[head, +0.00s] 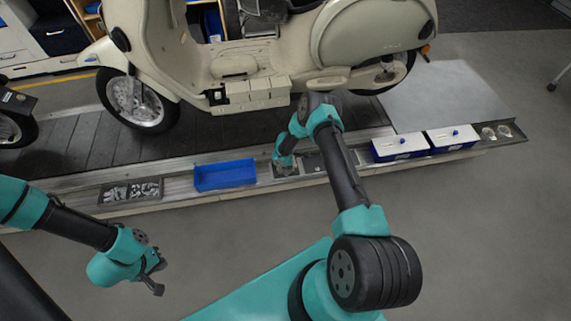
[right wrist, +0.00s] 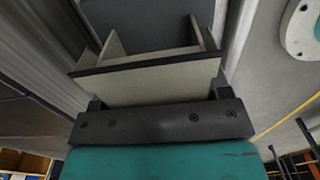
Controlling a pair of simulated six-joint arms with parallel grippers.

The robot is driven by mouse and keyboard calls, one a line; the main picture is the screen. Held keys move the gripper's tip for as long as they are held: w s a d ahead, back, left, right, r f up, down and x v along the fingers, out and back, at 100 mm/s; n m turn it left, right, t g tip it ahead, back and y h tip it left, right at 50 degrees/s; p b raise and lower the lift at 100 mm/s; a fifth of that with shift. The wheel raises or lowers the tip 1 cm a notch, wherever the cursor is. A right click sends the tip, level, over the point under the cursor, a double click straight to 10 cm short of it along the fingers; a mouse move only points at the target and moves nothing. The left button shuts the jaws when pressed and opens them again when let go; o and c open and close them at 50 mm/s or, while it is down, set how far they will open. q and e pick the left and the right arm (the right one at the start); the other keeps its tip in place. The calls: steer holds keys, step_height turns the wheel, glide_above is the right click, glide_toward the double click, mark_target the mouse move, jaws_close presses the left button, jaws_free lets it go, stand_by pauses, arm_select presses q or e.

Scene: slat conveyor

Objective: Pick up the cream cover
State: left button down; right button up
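The cream cover (right wrist: 150,82) shows in the right wrist view as a pale panel with a dark edge and upright pale ribs behind it. It is close in front of my right gripper (right wrist: 158,96), whose wide-set fingers show at its lower corners; the rest of them is hidden. I cannot tell if they clamp it. In the head view my right gripper (head: 285,164) points down at a small grey tray (head: 287,175) on the conveyor ledge; the cover is not clear there. My left gripper (head: 158,276) is empty, with fingers apart, over the floor at lower left.
A blue bin (head: 225,176) and a tray of metal parts (head: 131,192) are left of my right gripper. White-lidded blue boxes (head: 400,147) and a glass-holding tray (head: 499,134) are to its right. A cream scooter (head: 230,70) stands behind on the slats. The near floor is clear.

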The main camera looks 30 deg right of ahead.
steer(key=c, duration=0.4)
steer(key=shift+r, duration=0.15)
steer(key=shift+r, duration=0.25)
step_height(320, 180, up, 3)
steer(key=shift+r, duration=0.1)
steer(key=shift+s+a+f, duration=0.15)
steer(key=shift+s+f, duration=0.05)
steer(key=shift+s, duration=0.2)
steer(key=s+a, duration=0.2)
steer(key=s, duration=0.2)
steer(key=s+a+r, duration=0.1)
steer(key=s+a, duration=0.2)
steer(key=s, duration=0.1)
steer(key=s+a, duration=0.3)
steer(key=s, duration=0.2)
steer(key=shift+r, duration=0.2)
steer(key=shift+w, duration=0.15)
